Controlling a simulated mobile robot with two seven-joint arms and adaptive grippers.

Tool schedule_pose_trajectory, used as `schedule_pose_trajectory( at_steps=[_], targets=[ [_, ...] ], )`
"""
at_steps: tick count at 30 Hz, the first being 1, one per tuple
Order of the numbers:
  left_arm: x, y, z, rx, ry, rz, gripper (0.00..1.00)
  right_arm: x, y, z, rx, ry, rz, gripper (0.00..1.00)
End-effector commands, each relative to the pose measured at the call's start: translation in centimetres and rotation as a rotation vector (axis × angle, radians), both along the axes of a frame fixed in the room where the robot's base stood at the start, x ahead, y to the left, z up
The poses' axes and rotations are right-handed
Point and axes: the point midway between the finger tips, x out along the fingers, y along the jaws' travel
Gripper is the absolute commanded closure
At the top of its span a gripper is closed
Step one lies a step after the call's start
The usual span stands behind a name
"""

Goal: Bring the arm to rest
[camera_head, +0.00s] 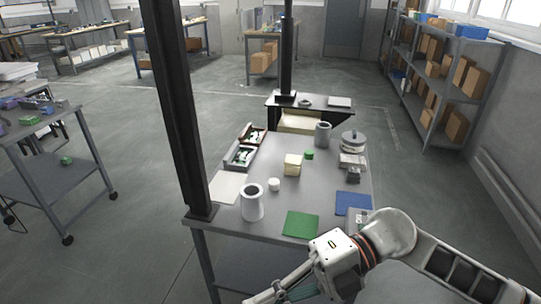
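My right arm (440,265) comes in from the lower right and bends in front of the table's near right corner. Its gripper (275,296) is at the bottom edge of the view, in front of the near edge of the grey table (225,226). The fingers are partly cut off by the frame, so I cannot tell whether they are open or shut. No held object can be made out. My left arm and gripper are not in view.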

Motion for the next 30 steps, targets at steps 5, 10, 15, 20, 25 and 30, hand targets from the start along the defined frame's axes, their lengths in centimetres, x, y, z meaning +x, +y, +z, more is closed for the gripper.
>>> schedule_pose_trajectory(
  at_steps=[5, 10, 15, 20, 25, 30],
  targets=[
    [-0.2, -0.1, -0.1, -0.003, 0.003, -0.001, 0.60, 2.9, 2.3, 4.2, 0.349, 0.188, -0.222, 1.00],
    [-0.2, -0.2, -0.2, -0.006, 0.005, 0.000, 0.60, 8.8, 0.5, 4.7, 0.581, 0.389, -0.540, 1.00],
    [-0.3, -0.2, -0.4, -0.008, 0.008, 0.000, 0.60, 14.5, -4.4, -0.6, 0.687, 0.614, -0.926, 1.00],
    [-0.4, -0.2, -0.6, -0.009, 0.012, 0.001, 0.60, 16.5, -10.3, -9.8, 0.664, 0.828, -1.284, 1.00],
    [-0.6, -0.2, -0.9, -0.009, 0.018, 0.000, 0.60, 14.1, -15.5, -20.1, 0.547, 1.030, -1.589, 1.00],
    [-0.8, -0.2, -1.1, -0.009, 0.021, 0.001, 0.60, 9.0, -19.2, -28.7, 0.394, 1.202, -1.808, 1.00]
  ],
)
